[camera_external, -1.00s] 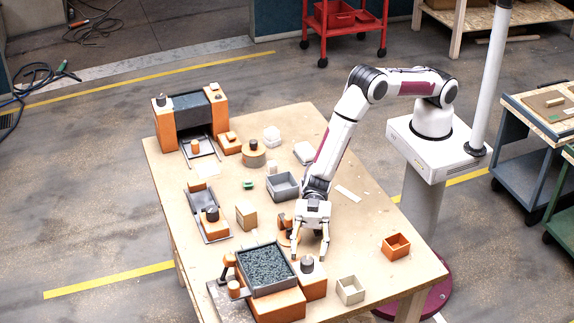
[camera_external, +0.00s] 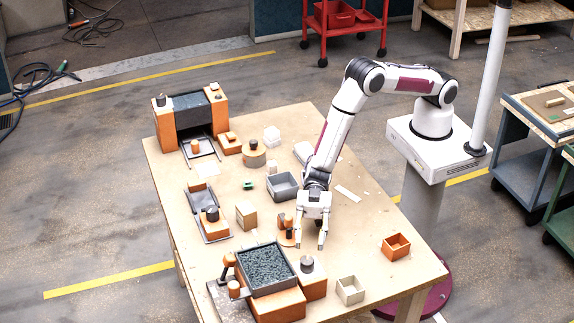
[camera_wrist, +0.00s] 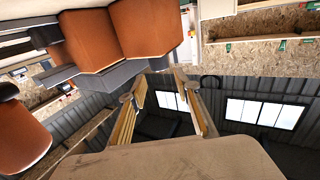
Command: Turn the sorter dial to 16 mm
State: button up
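The likely sorter is a grey tray full of dark gravel (camera_external: 266,268) on an orange base, at the near end of the table. A grey round knob (camera_external: 307,264), likely the dial, stands on the orange block (camera_external: 313,286) to its right. No size marks are legible, so its setting cannot be told. My gripper (camera_external: 310,246) points down, open and empty, above and behind the knob, apart from it. In the wrist view, my gripper (camera_wrist: 162,100) has its fingers spread with nothing between them. Orange blocks (camera_wrist: 88,42) show at its upper left.
A small orange stand (camera_external: 286,236) is close left of my gripper. A grey bin (camera_external: 283,186), a tan block (camera_external: 246,215), a pale box (camera_external: 350,290) and an orange box (camera_external: 396,246) stand around.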

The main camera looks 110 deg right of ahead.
aim_at(307, 260)
jog(key=shift+w+a+r+n+g+h, duration=0.1)
jog(key=shift+w+r+n+g+h, duration=0.2)
jog(key=shift+r+g+h, duration=0.45)
jog(key=shift+w+a+r+n+g+h, duration=0.1)
jog(key=shift+w+r+n+g+h, duration=0.3)
jog(key=shift+g+h, duration=0.6)
jog(key=shift+s, duration=0.1)
jog(key=shift+x, duration=3.85)
jog(key=c, duration=0.9)
